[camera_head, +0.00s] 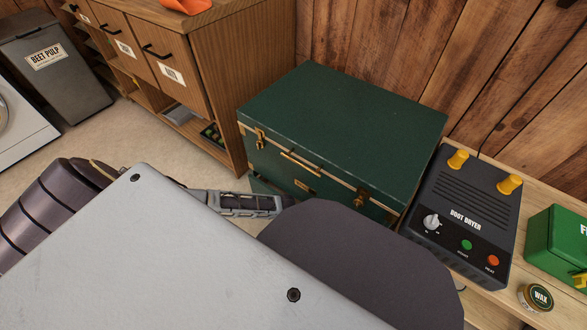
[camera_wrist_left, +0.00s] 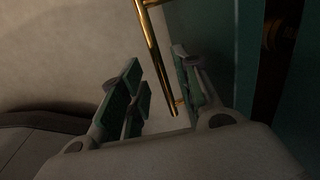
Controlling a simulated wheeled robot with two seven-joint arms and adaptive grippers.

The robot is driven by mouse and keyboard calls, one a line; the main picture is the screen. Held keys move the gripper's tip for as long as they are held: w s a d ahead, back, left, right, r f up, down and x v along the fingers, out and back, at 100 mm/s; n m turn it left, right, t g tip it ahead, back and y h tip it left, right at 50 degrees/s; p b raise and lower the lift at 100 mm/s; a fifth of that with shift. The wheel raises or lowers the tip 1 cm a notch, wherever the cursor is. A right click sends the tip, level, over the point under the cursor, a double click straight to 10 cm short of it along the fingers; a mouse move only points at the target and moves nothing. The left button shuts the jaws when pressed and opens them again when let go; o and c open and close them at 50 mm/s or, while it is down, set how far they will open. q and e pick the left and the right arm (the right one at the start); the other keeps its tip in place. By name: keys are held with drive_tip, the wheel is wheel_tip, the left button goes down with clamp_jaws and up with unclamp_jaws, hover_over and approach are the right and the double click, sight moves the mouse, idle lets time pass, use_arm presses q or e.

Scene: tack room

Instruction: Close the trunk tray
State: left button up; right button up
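A green trunk (camera_head: 335,120) with brass fittings stands against the wooden wall, its lid down. At its lower left front, a green edge that looks like the tray (camera_head: 262,186) sticks out; most of it is hidden behind my arm. My left gripper (camera_head: 282,202) is low in front of the trunk. In the left wrist view, the left gripper (camera_wrist_left: 158,95) is open, its fingers apart. A brass bar handle (camera_wrist_left: 153,50) runs between the fingers, beside a green face (camera_wrist_left: 212,40). I cannot tell whether a finger touches the bar. My right gripper is out of view.
A boot dryer (camera_head: 465,215) with yellow knobs stands close to the trunk's right on a wooden surface, with a wax tin (camera_head: 535,297) and a green box (camera_head: 560,245). A wooden cabinet (camera_head: 230,75) stands close on the left. Light floor (camera_head: 115,130) is clear at left.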

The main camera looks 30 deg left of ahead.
use_arm(q)
drive_tip(key=shift+w+f, duration=0.1)
drive_tip(key=shift+f, duration=0.4)
drive_tip(key=shift+c, duration=0.4)
clamp_jaws()
